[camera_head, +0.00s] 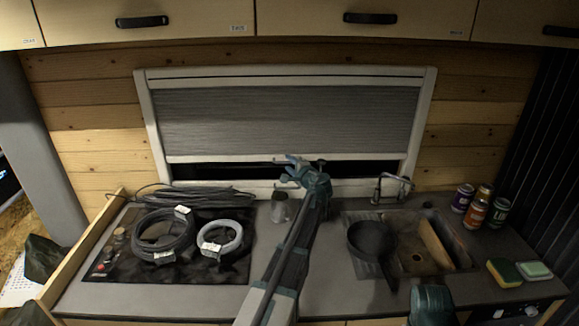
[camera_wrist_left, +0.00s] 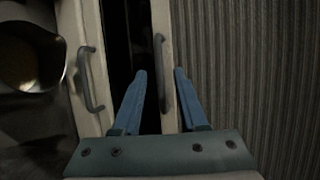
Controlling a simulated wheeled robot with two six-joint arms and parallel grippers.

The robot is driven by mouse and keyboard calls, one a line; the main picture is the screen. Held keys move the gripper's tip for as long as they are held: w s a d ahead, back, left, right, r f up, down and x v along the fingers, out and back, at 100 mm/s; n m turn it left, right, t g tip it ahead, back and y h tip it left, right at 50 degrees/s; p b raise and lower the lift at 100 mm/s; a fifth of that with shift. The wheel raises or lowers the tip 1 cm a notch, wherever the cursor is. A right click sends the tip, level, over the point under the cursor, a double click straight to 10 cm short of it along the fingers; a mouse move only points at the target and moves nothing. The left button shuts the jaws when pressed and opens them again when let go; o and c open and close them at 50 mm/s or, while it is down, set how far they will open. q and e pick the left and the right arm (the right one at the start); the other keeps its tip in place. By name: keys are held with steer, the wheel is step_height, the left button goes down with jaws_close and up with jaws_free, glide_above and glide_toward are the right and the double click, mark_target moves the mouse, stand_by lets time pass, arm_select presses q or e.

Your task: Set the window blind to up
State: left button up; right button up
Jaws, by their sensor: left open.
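The grey pleated blind (camera_head: 285,120) hangs over most of the window, with a narrow dark gap below its pale bottom rail (camera_head: 215,158). In the left wrist view the blind (camera_wrist_left: 250,80) fills the right side. A dark bar handle (camera_wrist_left: 161,60) sits on its rail. My left gripper (camera_head: 287,161) is open at the lower edge of the blind. In the wrist view its blue fingers (camera_wrist_left: 160,73) lie either side of the rail handle; contact cannot be told. My right gripper's fingers do not show.
A second handle (camera_wrist_left: 84,80) is on the lower window frame. The worktop below holds coiled cables (camera_head: 163,235), a glass jar (camera_head: 280,209), a pan (camera_head: 371,242) by the sink, a tap (camera_head: 392,185) and cans (camera_head: 478,206). Cupboards (camera_head: 365,30) hang above the window.

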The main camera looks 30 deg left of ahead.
arm_select(q)
steer(key=shift+w+a, duration=0.15)
steer(key=shift+a, duration=0.05)
jaws_close()
stand_by(1.4)
